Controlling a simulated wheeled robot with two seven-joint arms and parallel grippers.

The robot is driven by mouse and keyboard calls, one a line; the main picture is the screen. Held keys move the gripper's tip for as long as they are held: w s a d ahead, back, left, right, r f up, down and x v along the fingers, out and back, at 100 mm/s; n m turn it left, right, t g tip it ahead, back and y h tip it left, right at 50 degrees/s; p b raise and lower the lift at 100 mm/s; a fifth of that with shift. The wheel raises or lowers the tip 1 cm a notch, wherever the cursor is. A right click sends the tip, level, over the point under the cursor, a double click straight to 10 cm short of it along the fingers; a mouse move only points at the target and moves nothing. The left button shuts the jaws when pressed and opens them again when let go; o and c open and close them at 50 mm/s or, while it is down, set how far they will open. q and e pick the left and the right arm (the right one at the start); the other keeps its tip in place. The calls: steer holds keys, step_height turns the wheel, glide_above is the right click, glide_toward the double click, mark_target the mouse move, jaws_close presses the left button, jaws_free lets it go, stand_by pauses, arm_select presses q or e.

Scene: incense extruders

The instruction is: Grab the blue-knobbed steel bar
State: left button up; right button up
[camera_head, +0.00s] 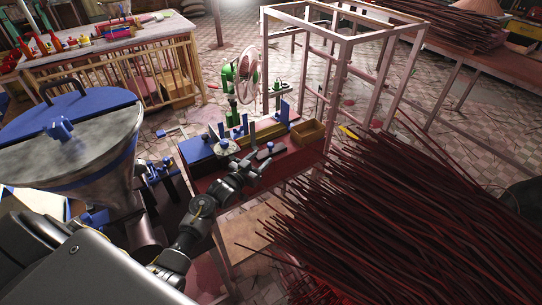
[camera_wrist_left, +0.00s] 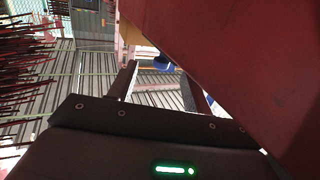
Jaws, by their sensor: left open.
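My left gripper (camera_head: 262,161) reaches in over the front edge of the dark red bench (camera_head: 290,168). Its jaws are open with nothing between them; in the left wrist view, its two fingers (camera_wrist_left: 157,88) stand apart. A blue knob (camera_wrist_left: 163,63) shows past the fingertips in that view, beside a large red surface. In the head view a small blue knob (camera_head: 270,146) sits close by the fingertips. The steel bar itself is too small or hidden to make out clearly. My right gripper is not in view.
A wooden box (camera_head: 307,132) and blue upright parts (camera_head: 284,110) stand on the bench. A large steel hopper with a blue lid (camera_head: 70,140) is at left. Dark red incense sticks (camera_head: 410,215) spread at right. A pale frame (camera_head: 345,60) and green fan (camera_head: 240,72) stand behind.

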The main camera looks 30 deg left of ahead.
mark_target(269, 148)
arm_select(q)
steer(key=shift+w, duration=0.2)
steer(key=shift+w+b, duration=0.2)
steer(key=shift+b, duration=0.2)
steer(key=w+b, duration=0.2)
steer(key=w, duration=0.1)
steer(key=w+b, duration=0.1)
steer(key=shift+w+d+f, duration=0.1)
steer(key=shift+w+f, duration=0.1)
steer(key=shift+f, duration=0.2)
steer(key=shift+w+r, duration=0.1)
steer(key=shift+w, duration=0.1)
steer(key=shift+s+r, duration=0.1)
steer(key=shift+r, duration=0.05)
steer(key=shift+c, duration=0.4)
jaws_close()
steer(key=shift+r, duration=0.1)
